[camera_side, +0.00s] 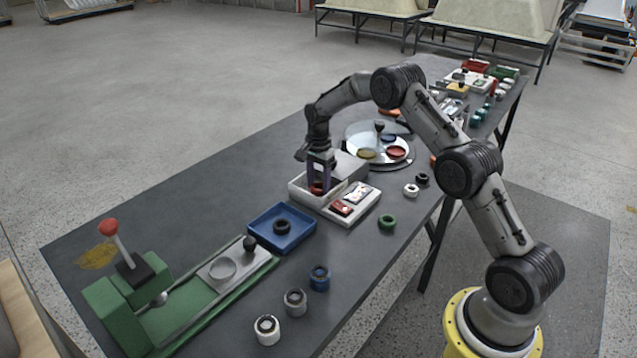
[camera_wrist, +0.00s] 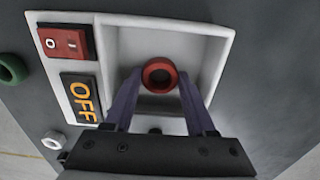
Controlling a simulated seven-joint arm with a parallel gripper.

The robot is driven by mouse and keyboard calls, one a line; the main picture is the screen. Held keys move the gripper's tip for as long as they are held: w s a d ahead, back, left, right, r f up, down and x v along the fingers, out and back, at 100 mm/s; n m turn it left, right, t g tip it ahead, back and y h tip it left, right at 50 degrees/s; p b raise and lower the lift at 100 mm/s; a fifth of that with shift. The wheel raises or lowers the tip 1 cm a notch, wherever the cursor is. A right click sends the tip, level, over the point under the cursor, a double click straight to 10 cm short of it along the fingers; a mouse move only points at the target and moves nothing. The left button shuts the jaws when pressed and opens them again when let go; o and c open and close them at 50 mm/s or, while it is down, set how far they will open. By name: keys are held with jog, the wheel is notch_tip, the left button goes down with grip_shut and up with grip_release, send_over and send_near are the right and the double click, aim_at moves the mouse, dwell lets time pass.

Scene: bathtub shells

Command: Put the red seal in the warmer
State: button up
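The warmer (camera_side: 329,207) is a white box with an open tray-like well, a red rocker switch (camera_wrist: 66,43) and a panel reading "OFF" (camera_wrist: 81,101). The red seal (camera_wrist: 159,75) is a small ring. It shows inside the outline of the warmer's well in the wrist view, and low between my fingers in the side view (camera_side: 317,189). My gripper (camera_wrist: 160,76) points down over the well with its fingers apart, one on each side of the seal. Narrow gaps show between fingers and seal. I cannot tell whether the seal touches the well's floor.
A blue tray (camera_side: 258,223) with a black ring (camera_side: 282,227) stands left of the warmer. A green press with a red-knobbed lever (camera_side: 109,228) is further left. A green ring (camera_side: 387,222) and other rings lie along the near edge. A round plate with coloured dishes (camera_side: 372,135) stands behind.

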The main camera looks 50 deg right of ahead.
jog(key=o, duration=0.4)
notch_tip(320, 180, up, 12)
jog(key=r, duration=0.1)
notch_tip(320, 180, up, 8)
jog(key=n+t, duration=0.1)
jog(key=n, duration=0.2)
send_over(318, 187)
jog(key=s+a, duration=0.5)
jog(key=s+a+r+n+t, duration=0.1)
jog(key=s+a+r+n, duration=0.25)
jog(key=s, duration=0.25)
jog(key=s+a+r+n+t, duration=0.1)
jog(key=s+a+r+n, duration=0.15)
jog(key=s+r, duration=0.2)
jog(key=s+a+f+n+t, duration=0.1)
jog(key=s+a+f+n, duration=0.1)
jog(key=s, duration=0.9)
jog(key=s+a+f+n+t, duration=0.1)
jog(key=s+a+f+n, duration=0.1)
jog(key=s+a+n, duration=0.2)
jog(key=s+n, duration=0.3)
jog(key=s, duration=0.4)
jog(key=shift+a+t, duration=0.15)
jog(key=shift+t, duration=0.15)
